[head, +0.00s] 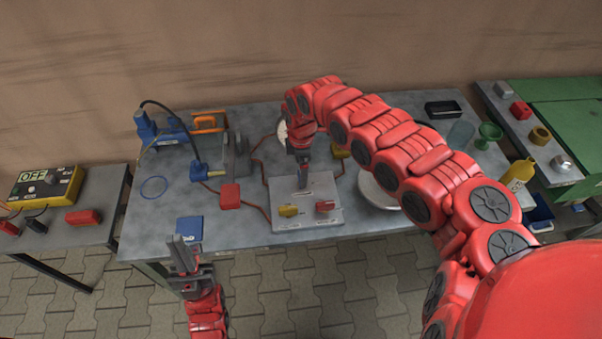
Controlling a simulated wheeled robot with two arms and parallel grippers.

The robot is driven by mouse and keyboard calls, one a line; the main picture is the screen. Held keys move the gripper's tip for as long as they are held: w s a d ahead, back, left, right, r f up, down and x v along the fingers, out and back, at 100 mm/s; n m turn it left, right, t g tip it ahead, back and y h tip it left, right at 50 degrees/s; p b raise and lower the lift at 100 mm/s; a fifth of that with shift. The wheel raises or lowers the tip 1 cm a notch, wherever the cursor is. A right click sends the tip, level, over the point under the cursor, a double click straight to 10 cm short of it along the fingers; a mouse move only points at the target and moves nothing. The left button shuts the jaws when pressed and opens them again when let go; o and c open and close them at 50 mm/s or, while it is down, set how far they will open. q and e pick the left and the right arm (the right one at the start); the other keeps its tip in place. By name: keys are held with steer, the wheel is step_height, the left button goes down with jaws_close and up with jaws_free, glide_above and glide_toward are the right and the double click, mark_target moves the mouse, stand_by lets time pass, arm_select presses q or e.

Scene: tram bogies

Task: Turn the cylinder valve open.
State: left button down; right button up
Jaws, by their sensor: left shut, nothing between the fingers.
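A grey panel block (324,217) lies at the front middle of the table. It carries a yellow handle (289,211) and a red handle (325,206); I cannot tell which one is the cylinder valve. My right arm arches in from the right, and its gripper (303,180) points down just behind the yellow handle, over the back of the panel; its fingers are too small to judge. My left gripper (178,250) is shut and empty. It points up at the table's front edge, left of the panel and apart from it.
A red block (230,196) and a blue block (190,229) lie left of the panel. A blue pump-like device (146,127) with a black hose stands at the back left. A yellow bottle (517,175) stands at the right. The side table (103,184) holds an OFF box (47,185).

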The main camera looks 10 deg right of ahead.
step_height(320, 180, up, 14)
steer(key=b, duration=0.2)
steer(key=shift+r+b, duration=0.15)
steer(key=shift+b, duration=0.2)
